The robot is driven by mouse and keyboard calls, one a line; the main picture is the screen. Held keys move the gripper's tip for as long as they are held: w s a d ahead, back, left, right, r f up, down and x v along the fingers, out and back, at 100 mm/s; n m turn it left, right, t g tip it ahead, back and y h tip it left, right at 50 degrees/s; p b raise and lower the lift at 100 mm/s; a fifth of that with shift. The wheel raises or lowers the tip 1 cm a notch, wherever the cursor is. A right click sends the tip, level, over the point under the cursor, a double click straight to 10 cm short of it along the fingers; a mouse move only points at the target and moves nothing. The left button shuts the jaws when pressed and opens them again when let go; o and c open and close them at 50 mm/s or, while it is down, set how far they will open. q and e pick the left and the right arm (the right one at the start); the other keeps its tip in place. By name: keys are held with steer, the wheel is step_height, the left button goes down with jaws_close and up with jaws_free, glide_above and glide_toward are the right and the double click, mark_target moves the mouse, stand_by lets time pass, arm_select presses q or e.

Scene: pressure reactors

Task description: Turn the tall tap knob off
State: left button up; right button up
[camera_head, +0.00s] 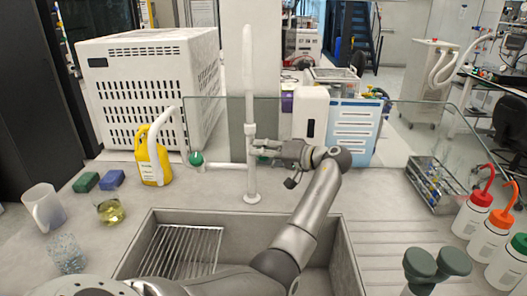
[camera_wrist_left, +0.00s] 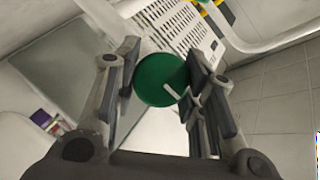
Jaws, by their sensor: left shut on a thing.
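The tall white tap (camera_head: 249,110) stands upright behind the sink. One green knob (camera_head: 196,159) is on its left side arm. My left gripper (camera_head: 268,149) is just right of the tap's column, where a bit of another green knob (camera_head: 263,157) shows beneath it. In the left wrist view that round green knob (camera_wrist_left: 161,80), with a white mark on its face, sits between the fingers of my left gripper (camera_wrist_left: 163,88), which is shut on it. The fingers and my arm hide part of the knob in the head view. My right gripper is not in view.
The grey sink (camera_head: 340,255) with a wire rack (camera_head: 180,250) lies in front. A yellow bottle (camera_head: 153,165), beaker (camera_head: 43,208) and flask (camera_head: 110,211) stand left. Wash bottles (camera_head: 473,212) and a metal rack (camera_head: 434,184) stand right. A glass screen (camera_head: 420,125) is behind.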

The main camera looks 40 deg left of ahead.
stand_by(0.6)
arm_select(q)
steer(key=o, duration=1)
steer(key=shift+w, duration=0.1)
steer(key=shift+d, duration=0.25)
steer(key=v, duration=1.1)
steer(key=shift+w+d, duration=0.1)
steer(key=shift+d, duration=0.2)
